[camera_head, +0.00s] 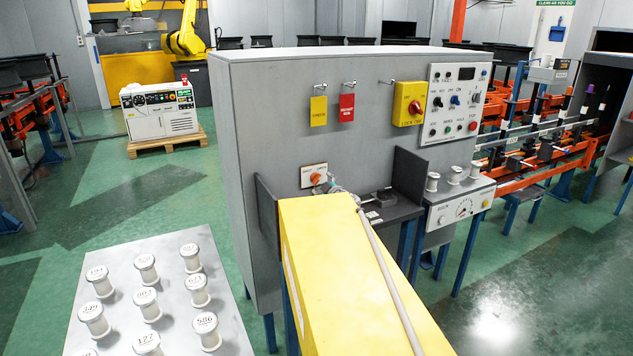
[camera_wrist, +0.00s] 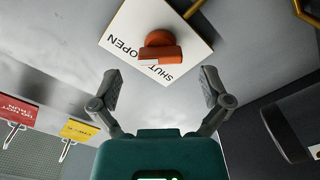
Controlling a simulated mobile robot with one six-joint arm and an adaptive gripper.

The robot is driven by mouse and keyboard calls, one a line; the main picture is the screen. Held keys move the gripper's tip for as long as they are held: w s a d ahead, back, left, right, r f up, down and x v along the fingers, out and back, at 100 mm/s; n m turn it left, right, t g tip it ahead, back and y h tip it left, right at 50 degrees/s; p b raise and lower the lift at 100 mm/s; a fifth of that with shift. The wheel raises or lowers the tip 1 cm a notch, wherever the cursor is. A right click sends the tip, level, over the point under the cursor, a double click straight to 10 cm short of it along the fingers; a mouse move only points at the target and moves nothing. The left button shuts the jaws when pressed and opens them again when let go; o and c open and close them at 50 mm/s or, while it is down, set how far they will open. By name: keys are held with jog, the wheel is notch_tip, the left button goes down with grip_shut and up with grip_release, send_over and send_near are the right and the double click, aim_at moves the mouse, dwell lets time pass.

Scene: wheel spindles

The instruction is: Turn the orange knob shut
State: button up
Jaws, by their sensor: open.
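The orange knob (camera_wrist: 160,47) sits on a white label plate (camera_wrist: 197,38) marked OPEN and SHUT, on the grey cabinet face. The lettering shows turned over in the wrist view. The knob's bar lies roughly level across that view; I cannot tell which word it points to. My gripper (camera_wrist: 161,86) is open and empty, its two fingers spread either side of the knob's line, with the knob ahead and apart from them. In the head view the knob (camera_head: 315,178) shows just left of my gripper (camera_head: 334,185), which is partly hidden by my yellow arm.
A red tag (camera_head: 347,107) and a yellow tag (camera_head: 318,111) hang on hooks above the knob. A yellow switch box (camera_head: 409,103) and control panel (camera_head: 455,102) are to the right. Dark side plates (camera_head: 409,174) flank the knob area. A table with several white spindles (camera_head: 145,268) stands front left.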

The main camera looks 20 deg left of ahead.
aim_at(317, 179)
jog(key=shift+x, duration=1.4)
